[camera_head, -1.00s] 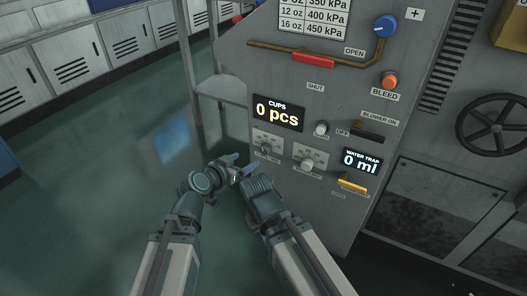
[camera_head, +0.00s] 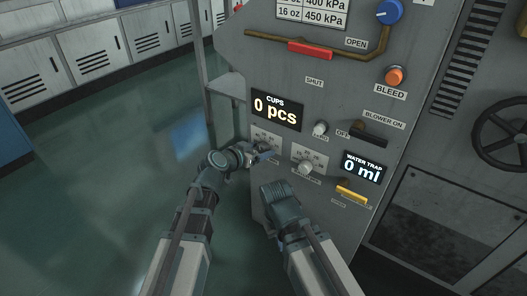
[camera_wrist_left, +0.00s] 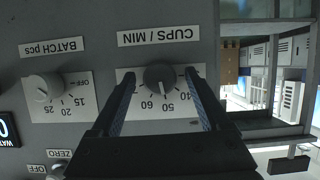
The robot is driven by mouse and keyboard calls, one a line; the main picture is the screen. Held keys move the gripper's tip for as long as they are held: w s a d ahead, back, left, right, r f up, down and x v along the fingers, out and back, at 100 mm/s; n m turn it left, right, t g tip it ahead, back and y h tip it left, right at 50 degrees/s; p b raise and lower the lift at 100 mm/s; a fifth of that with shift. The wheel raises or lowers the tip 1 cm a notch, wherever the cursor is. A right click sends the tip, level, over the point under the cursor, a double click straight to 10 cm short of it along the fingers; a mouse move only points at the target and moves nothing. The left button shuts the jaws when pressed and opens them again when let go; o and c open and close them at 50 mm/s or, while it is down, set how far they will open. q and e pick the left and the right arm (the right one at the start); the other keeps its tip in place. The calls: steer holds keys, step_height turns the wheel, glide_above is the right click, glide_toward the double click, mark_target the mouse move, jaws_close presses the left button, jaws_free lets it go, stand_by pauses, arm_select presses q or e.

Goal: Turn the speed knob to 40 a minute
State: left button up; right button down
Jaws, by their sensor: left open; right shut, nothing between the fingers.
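The dark, round CUPS / MIN speed knob (camera_wrist_left: 160,76) sits on a white dial plate (camera_wrist_left: 142,103) with 40, 50 and 60 readable. It appears upside down in the left wrist view, and I cannot tell its exact setting. My left gripper (camera_head: 264,153) is open at this dial, partly covering it in the head view. In the left wrist view its fingers stand on either side of the knob, with gaps; I see no clear contact. My right gripper (camera_head: 277,190) is shut and empty, below and right of the left one, in front of the panel.
The pale BATCH pcs knob (camera_wrist_left: 43,88) is beside the speed dial. The CUPS display (camera_head: 276,109) reads 0 pcs above. A ZERO knob (camera_head: 320,128), the black blower lever (camera_head: 370,135) and a yellow handle (camera_head: 352,194) are to the right. Open floor (camera_head: 100,160) lies left.

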arm_select(q)
jaws_close()
stand_by(0.3)
steer(key=n, duration=0.1)
steer(key=n+g+h, duration=0.1)
steer(key=shift+w+a+f+n+h+b, duration=0.1)
steer(key=shift+w+n+h+b, duration=0.05)
steer(key=shift+n+h+b, duration=0.2)
steer(key=shift+n+g+h+b, duration=0.4)
steer(key=shift+n+h+b, duration=0.4)
steer(key=shift+n, duration=0.45)
jaws_free()
